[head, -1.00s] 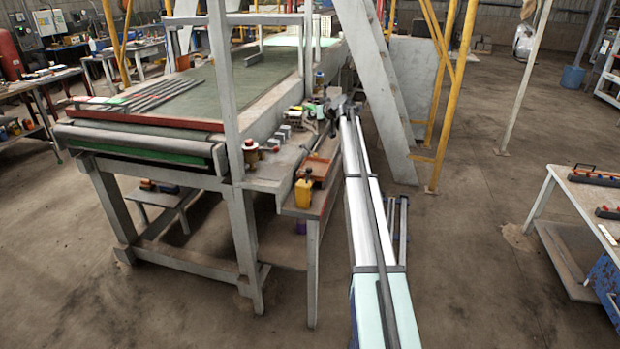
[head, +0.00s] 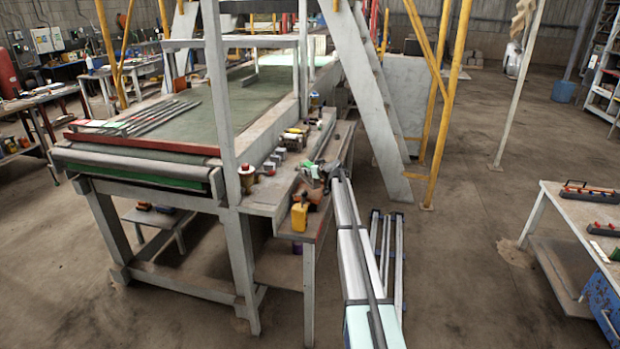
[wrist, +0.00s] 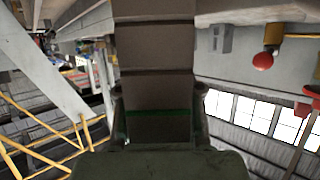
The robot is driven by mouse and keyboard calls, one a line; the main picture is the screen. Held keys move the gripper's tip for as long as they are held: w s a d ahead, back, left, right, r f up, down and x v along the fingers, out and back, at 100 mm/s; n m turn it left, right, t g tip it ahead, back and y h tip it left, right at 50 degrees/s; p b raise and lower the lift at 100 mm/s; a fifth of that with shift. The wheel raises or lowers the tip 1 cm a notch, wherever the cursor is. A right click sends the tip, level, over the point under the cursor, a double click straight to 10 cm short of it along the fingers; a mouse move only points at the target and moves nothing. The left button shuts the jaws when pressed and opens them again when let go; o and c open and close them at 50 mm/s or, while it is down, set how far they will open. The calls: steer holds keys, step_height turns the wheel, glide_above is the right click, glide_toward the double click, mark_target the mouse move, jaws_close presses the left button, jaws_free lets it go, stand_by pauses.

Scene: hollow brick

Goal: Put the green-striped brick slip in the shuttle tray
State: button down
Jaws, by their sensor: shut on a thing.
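The green-striped brick slip (wrist: 155,65) is a large grey-brown block in the middle of the wrist view, with a green line across its lower part. My gripper (wrist: 158,108) is shut on it, one finger at each side. In the head view my gripper (head: 326,174) is over the near part of the narrow side bench, with pale and green bits beside it, too small to tell apart. A reddish-brown tray (head: 316,193), possibly the shuttle tray, shows partly below the gripper. The gripper hides much of it, and I cannot tell the gap between them.
A yellow bottle (head: 299,215) stands at the bench's near end, close to the tray. A red-topped jar (head: 246,174) and several small grey blocks (head: 275,160) line the conveyor's edge (head: 200,183). A grey sloping stair (head: 368,80) rises behind the bench.

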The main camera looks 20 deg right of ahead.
mark_target(310, 178)
step_height(310, 178, down, 4)
steer(key=shift+r+p, duration=0.1)
steer(key=shift+p, duration=0.45)
steer(key=shift+f, duration=0.2)
steer(key=shift+f+b, duration=0.2)
steer(key=shift+b, duration=0.1)
steer(key=c, duration=0.7)
jaws_free()
steer(key=shift+c, duration=0.2)
steer(key=shift+r, duration=0.2)
steer(key=b+v, duration=0.3)
steer(key=v, duration=0.9)
